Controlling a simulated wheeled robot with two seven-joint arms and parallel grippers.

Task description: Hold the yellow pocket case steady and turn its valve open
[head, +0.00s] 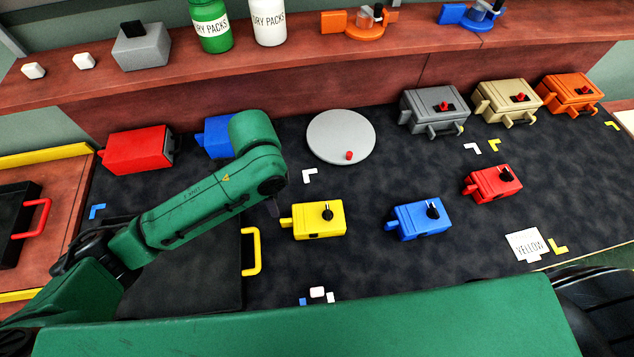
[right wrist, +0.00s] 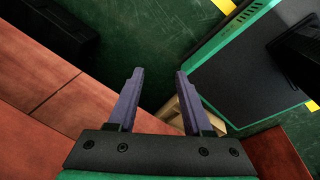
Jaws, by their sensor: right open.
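The yellow pocket case (head: 308,222) stands upright on the dark mat in the middle of the head view. It has a black valve knob (head: 327,212) on top and a small tab on its left side. My right gripper (right wrist: 157,75) is open and empty in the right wrist view, above the floor and away from the case.
A blue case (head: 418,220) and a red case (head: 492,184) stand right of the yellow one. A grey turntable disc (head: 341,137) with a red knob lies behind. A black panel with a yellow handle (head: 252,251) lies front left. A card reading YELLOW (head: 527,244) lies at right.

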